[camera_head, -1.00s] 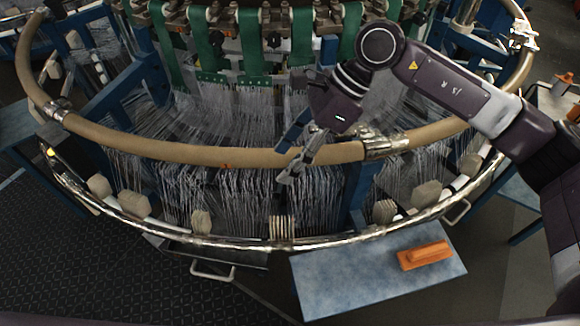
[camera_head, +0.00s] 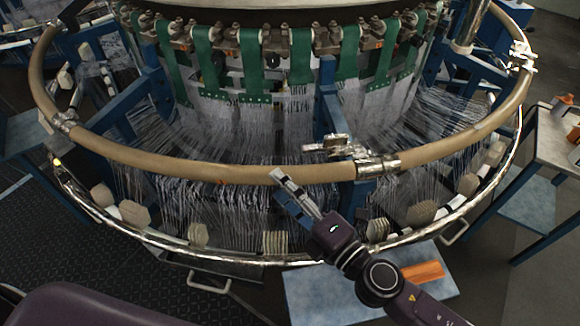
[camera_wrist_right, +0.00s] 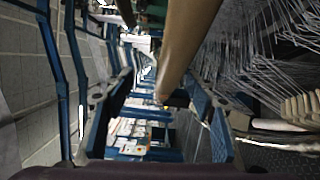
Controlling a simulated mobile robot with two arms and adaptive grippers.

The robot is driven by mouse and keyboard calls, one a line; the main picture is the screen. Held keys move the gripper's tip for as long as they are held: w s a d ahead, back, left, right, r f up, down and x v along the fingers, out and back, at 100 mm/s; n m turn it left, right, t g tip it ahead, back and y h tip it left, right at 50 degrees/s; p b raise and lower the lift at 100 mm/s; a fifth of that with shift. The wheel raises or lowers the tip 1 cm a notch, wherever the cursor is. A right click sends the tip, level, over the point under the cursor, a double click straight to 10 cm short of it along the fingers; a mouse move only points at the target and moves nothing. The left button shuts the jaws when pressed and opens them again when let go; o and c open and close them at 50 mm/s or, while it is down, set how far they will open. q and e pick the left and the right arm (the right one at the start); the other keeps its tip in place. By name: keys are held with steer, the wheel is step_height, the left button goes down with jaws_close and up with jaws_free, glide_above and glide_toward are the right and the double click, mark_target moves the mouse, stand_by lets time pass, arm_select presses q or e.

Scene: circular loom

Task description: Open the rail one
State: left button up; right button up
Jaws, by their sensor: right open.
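The brown rail (camera_head: 200,166) forms a ring around the loom. Its front has a metal joint sleeve (camera_head: 378,166), and a metal latch piece (camera_head: 335,147) shows just behind and above it. I cannot tell whether the latch is fastened. My right gripper (camera_head: 285,188) reaches up from the lower right, with its fingertips at the front stretch of rail, left of the sleeve. In the right wrist view, the rail (camera_wrist_right: 185,40) runs down between the spread fingers of the gripper (camera_wrist_right: 165,108). Contact is unclear. My left gripper is out of view.
A lower metal ring (camera_head: 230,258) with several pale blocks curves below the rail, with dense threads inside. A blue board (camera_head: 305,295) holding an orange tool (camera_head: 424,272) lies below my right arm. A side table (camera_head: 555,140) stands right. Dark floor is free at left.

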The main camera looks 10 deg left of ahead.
steer(key=w+a, duration=0.1)
steer(key=w+a+f+m+h, duration=0.1)
steer(key=w, duration=0.1)
steer(key=w+a+f+m+t+p, duration=0.1)
steer(key=w, duration=0.1)
steer(key=shift+a+h, duration=0.1)
steer(key=shift+h, duration=0.2)
steer(key=shift+w+a, duration=0.2)
steer(key=shift+w, duration=0.05)
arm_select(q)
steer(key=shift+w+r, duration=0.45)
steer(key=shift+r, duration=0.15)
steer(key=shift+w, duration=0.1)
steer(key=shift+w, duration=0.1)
arm_select(e)
jaws_close()
